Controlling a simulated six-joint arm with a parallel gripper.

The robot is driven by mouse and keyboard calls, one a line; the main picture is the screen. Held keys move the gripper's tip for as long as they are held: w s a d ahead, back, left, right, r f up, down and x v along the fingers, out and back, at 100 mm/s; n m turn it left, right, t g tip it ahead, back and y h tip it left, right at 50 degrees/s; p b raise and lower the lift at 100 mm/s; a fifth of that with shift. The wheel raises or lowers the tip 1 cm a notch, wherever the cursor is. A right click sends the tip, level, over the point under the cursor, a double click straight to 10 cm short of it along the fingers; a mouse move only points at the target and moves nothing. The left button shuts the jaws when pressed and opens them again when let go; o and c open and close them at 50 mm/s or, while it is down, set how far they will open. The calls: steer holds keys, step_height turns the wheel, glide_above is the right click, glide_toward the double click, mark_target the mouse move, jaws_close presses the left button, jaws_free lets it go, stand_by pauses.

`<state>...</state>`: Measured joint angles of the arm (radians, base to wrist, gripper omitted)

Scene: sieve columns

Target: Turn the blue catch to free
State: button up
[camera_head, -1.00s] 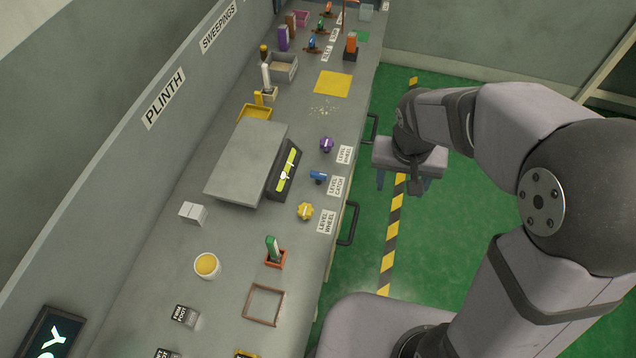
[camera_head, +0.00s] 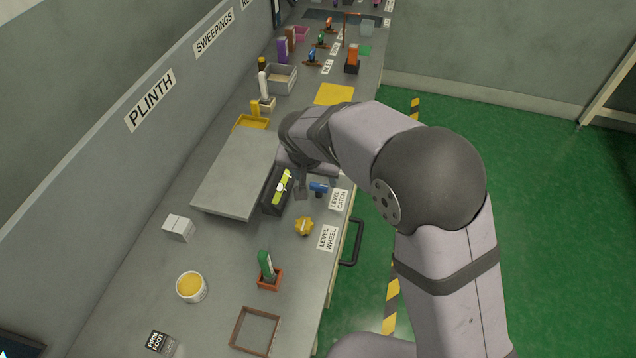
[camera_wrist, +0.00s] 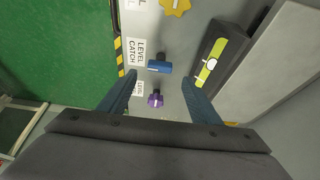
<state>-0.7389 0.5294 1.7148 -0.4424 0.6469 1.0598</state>
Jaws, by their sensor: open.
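The blue catch (camera_head: 319,187) is a small blue knob with a handle on the bench top, beside the label LEVEL CATCH (camera_head: 338,200). In the wrist view the catch (camera_wrist: 159,67) lies ahead of the fingertips, its bar pointing roughly sideways in the picture. My gripper (camera_wrist: 158,82) is open, its two blue-grey fingers wide apart, with nothing between them in contact. In the head view my arm hangs over the bench just behind the catch and hides most of the gripper.
A yellow wheel (camera_head: 304,226) and a purple wheel (camera_wrist: 155,100) stand on either side of the catch. A dark level box (camera_head: 277,190) with a yellow-green vial sits close by, against a raised grey plate (camera_head: 235,172). A bench handle (camera_head: 353,243) sticks out at the front.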

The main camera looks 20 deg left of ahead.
mark_target(319, 185)
steer(key=shift+x, duration=2.85)
steer(key=shift+c, duration=0.4)
steer(key=c, duration=1)
